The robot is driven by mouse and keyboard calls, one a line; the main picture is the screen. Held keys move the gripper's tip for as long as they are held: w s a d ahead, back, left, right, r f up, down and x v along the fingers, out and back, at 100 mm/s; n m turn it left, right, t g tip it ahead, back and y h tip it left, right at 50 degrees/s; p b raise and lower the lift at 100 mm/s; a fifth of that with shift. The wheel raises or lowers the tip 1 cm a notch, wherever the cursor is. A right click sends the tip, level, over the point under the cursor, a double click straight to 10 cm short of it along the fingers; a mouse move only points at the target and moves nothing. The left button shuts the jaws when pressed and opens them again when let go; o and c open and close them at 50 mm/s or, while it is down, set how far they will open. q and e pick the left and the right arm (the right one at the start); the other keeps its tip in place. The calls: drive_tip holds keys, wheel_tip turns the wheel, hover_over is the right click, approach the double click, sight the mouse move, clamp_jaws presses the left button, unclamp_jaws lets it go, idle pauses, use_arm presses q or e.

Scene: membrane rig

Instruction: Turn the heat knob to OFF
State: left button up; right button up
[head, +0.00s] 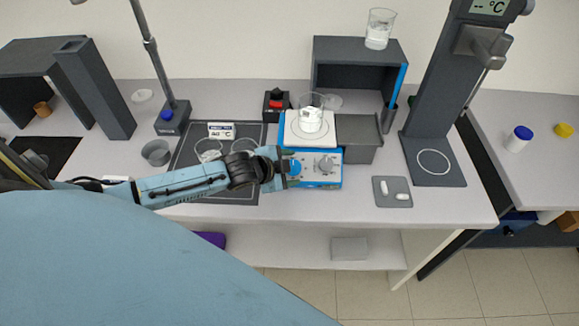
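The hotplate (332,184) is a white and blue box on the bench, with its blue front panel facing me. A grey knob (326,164) shows on the right of the panel. A blue knob (295,167) shows at the panel's left, by my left gripper. Which knob is the heat knob cannot be read. My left gripper (288,168) reaches in from the left and is at the blue knob; its fingers are too small to tell open from shut. A glass beaker (311,121) with white contents stands on the plate. My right gripper is not in view.
A grey box (358,154) stands right of the hotplate, and a red-topped switch box (276,104) behind it. A dark mat (185,155) lies under my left arm. A small tray (381,200) with white pieces lies right. A tall dark stand (433,110) rises beyond.

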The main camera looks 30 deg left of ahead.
use_arm(q)
drive_tip(key=v, duration=1.3)
drive_tip(key=shift+r, duration=0.2)
drive_tip(key=shift+s, duration=0.15)
